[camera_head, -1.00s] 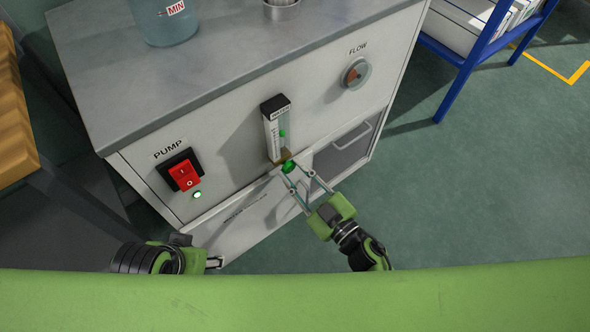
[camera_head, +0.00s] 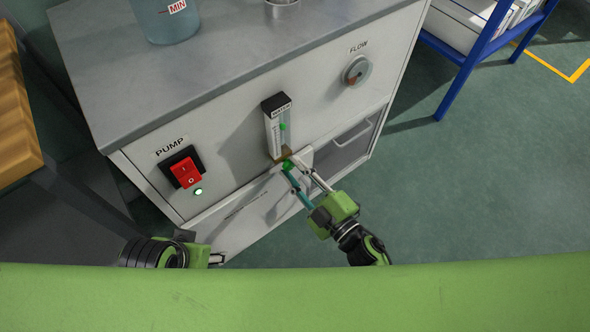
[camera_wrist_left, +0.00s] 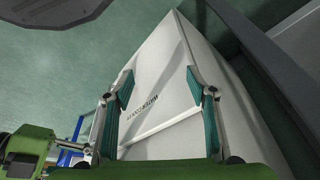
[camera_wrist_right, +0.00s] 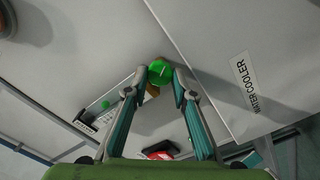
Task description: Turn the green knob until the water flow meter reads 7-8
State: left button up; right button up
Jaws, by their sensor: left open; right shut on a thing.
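The water flow meter (camera_head: 274,127) is a clear upright tube with a dark top on the cabinet front. A green float (camera_head: 283,126) shows inside it, in the upper half. The scale digits are too small to read. The green knob (camera_head: 287,164) is at the meter's foot; it also shows in the right wrist view (camera_wrist_right: 160,72). My right gripper (camera_wrist_right: 164,76) is shut on the knob, one fingertip on each side. My left gripper (camera_wrist_left: 168,82) is open and empty, low in front of the cabinet's lower panel, its fingers wide apart.
The cabinet (camera_head: 228,120) carries a red pump switch (camera_head: 186,172) with a lit green lamp (camera_head: 198,191) and a round flow dial (camera_head: 356,71). A bluish vessel (camera_head: 165,20) stands on the top. A blue-framed rack (camera_head: 462,75) is at the right. The floor at right is clear.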

jog(key=o, duration=1.1)
jog(key=v, duration=1.2)
